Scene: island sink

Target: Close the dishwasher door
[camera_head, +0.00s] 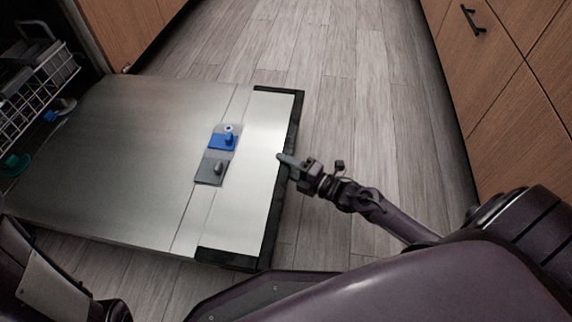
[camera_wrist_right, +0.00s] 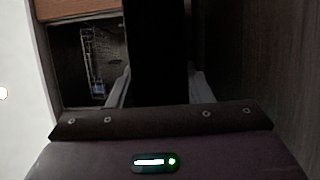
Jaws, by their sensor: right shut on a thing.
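The dishwasher door (camera_head: 105,150) is folded down flat, its steel inner face up, with a black strip along its outer edge. A blue and grey dispenser (camera_head: 222,140) is set in that face. My right gripper (camera_head: 285,160) is at the middle of the door's outer edge. In the right wrist view its fingers (camera_wrist_right: 160,92) stand apart on either side of a dark slab, which looks like the door's edge, and are shut on it. The exact contact is hard to see in the dark. My left gripper is out of view; only part of that arm shows at bottom left.
A white dish rack (camera_head: 40,85) with dishes is in the dishwasher opening at the left. Wooden drawers (camera_head: 500,75) with a black handle stand at the right. The plank floor (camera_head: 320,75) between is clear.

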